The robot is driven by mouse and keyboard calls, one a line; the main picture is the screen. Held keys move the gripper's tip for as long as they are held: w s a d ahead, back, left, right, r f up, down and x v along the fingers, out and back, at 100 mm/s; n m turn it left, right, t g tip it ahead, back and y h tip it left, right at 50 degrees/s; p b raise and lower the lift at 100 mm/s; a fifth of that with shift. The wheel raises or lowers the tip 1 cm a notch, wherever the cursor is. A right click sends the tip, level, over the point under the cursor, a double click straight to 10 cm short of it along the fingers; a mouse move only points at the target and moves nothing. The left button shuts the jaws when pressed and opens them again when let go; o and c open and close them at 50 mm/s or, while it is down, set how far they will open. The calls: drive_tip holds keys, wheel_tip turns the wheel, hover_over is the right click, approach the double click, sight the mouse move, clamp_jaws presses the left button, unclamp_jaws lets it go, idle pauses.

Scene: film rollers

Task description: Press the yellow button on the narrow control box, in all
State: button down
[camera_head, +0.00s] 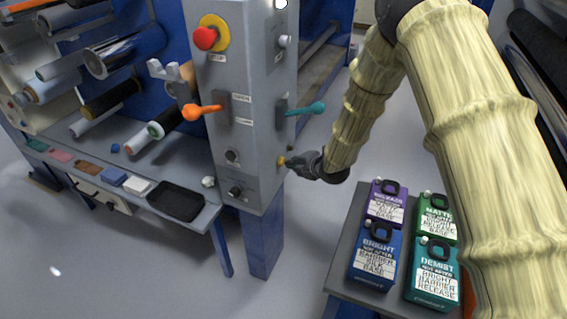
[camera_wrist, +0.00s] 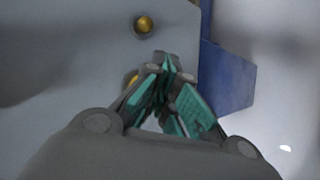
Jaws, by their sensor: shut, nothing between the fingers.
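The narrow control box (camera_head: 245,95) is a tall grey post with controls on two faces. A yellow button (camera_head: 281,161) sits low on its right side face. My gripper (camera_head: 290,162) is shut and empty, with its tips at or very near this button; contact cannot be told. In the wrist view the teal-padded fingers of my gripper (camera_wrist: 168,68) meet in front of the grey face. A round yellow-gold button (camera_wrist: 144,25) in a dark ring shows above the tips. A second yellow patch (camera_wrist: 131,79) shows left of the fingers, partly hidden by them.
A teal lever (camera_head: 303,109) juts from the same side face above my gripper. An orange lever (camera_head: 203,111) and a red stop button (camera_head: 205,38) are on the front. Several ink containers (camera_head: 375,258) stand on a low stand at lower right. A black tray (camera_head: 176,202) lies left.

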drive_tip(key=shift+w+a, duration=0.15)
drive_tip(key=shift+a, duration=0.3)
idle(0.7)
drive_tip(key=shift+d, duration=0.1)
drive_tip(key=shift+s+d, duration=0.3)
drive_tip(key=shift+d, duration=0.45)
drive_tip(key=shift+d, duration=0.15)
drive_tip(key=shift+s+d, duration=0.25)
drive_tip(key=shift+d, duration=0.5)
drive_tip(key=shift+s+d, duration=0.25)
drive_tip(key=shift+d, duration=0.5)
drive_tip(key=shift+s+d, duration=0.25)
drive_tip(key=shift+d, duration=0.5)
